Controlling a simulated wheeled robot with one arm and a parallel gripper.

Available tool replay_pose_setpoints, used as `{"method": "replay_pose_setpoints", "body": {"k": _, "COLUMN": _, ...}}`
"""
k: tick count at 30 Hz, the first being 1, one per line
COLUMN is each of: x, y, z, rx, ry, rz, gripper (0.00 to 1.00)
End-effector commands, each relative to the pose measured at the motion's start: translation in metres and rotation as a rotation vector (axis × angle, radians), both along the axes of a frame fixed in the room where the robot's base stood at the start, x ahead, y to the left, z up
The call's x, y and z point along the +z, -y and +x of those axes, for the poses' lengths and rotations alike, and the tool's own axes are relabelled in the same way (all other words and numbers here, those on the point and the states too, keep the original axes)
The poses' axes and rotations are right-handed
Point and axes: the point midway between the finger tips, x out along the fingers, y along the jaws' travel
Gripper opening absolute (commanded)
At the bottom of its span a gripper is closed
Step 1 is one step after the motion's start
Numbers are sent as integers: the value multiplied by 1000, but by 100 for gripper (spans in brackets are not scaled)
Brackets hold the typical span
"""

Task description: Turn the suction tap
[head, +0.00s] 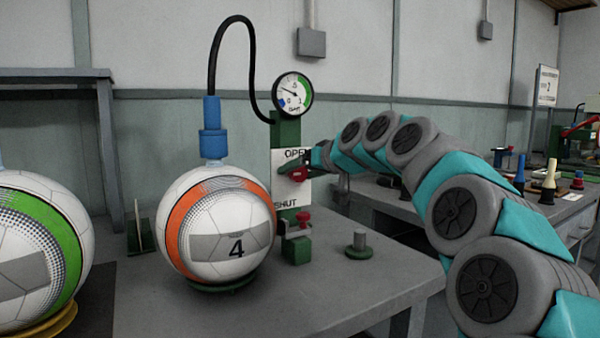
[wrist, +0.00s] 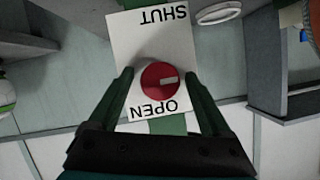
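The suction tap is a round red knob (wrist: 160,80) on a white panel (wrist: 142,38), with a small pale mark on its face. The panel reads OPEN at one end and SHUT at the other, upside down in the wrist view. In the head view the tap (head: 298,174) sits between OPEN above and SHUT below, partly hidden by my gripper. My gripper (wrist: 158,72) is open, with one dark green finger on each side of the knob. A gap shows between each finger and the knob.
A ball marked 4 (head: 222,240) stands left of the panel under a blue fitting (head: 211,128) with a black hose. A gauge (head: 292,94) is above the panel. A smaller red knob (head: 303,217) is below. A green base with a grey peg (head: 359,246) stands right on the grey table (head: 372,290).

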Motion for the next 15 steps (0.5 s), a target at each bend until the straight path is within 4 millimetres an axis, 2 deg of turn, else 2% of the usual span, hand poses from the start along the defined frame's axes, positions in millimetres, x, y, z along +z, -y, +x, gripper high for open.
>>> {"method": "replay_pose_setpoints", "body": {"k": 2, "x": 0, "y": 0, "z": 0, "rx": 0, "ry": 0, "rz": 0, "gripper": 73}}
{"method": "replay_pose_setpoints", "body": {"k": 15, "x": 0, "y": 0, "z": 0, "rx": 0, "ry": -1, "rz": -1, "gripper": 23}}
